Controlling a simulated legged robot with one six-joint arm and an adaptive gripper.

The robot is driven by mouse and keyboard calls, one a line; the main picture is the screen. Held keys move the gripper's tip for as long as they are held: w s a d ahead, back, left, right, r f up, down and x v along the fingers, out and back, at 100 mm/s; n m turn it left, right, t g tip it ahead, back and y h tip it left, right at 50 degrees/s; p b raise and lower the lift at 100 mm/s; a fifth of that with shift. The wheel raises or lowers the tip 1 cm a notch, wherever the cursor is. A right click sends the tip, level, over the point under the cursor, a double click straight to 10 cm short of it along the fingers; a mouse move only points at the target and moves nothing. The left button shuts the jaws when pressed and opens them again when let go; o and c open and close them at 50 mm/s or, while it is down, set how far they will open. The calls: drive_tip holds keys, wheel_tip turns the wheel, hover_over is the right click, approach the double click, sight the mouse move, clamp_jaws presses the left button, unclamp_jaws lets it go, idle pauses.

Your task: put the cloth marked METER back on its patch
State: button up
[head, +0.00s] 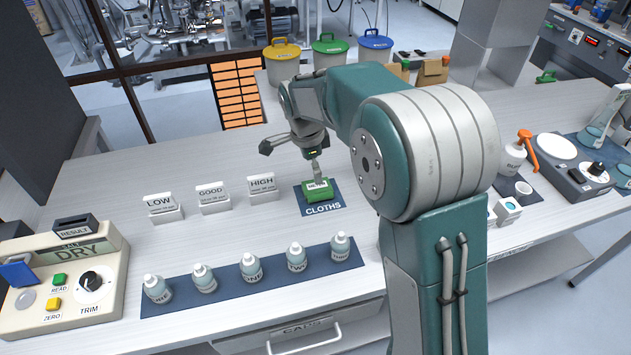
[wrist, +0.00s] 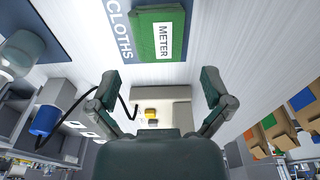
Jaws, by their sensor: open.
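The green cloth (head: 317,190) with a white METER label lies on the dark blue patch (head: 338,201) marked CLOTHS, in the middle of the bench. The cloth also shows in the wrist view (wrist: 145,38), at the top, beside the CLOTHS lettering on the patch (wrist: 118,10). My gripper (head: 292,158) is above the patch, its fingers spread wide. One finger overlaps the cloth's far edge in the head view; I cannot tell whether it touches. In the wrist view my gripper (wrist: 160,75) is open with nothing between its fingertips, and the cloth lies beyond them.
White cards LOW (head: 162,208), GOOD (head: 213,198) and HIGH (head: 263,188) stand left of the patch. Several bottles stand on a blue strip (head: 222,284) in front. A meter box (head: 62,290) reading DRY sits at far left. Lidded tubs (head: 283,58) stand behind.

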sight(311, 188)
drive_tip(key=s+d+r+n+t, duration=0.1)
drive_tip(key=s+d+r+n, duration=0.3)
drive_tip(key=s+r, duration=0.5)
drive_tip(key=s+d+n+t, duration=0.1)
drive_tip(key=s+d+n, duration=0.1)
drive_tip(key=s+n, duration=0.2)
drive_tip(key=s+d+r+n+t+y, duration=0.1)
drive_tip(key=s+d+n+t, duration=0.1)
drive_tip(key=s, duration=0.6)
drive_tip(key=s+d+r+n+t, duration=0.1)
drive_tip(key=s+d+n, duration=0.2)
drive_tip(key=s+n, duration=0.2)
drive_tip(key=shift+s+d+r+n, duration=0.2)
drive_tip(key=shift+s+d+n, duration=0.2)
drive_tip(key=shift+s, duration=0.6)
drive_tip(key=shift+a, duration=0.1)
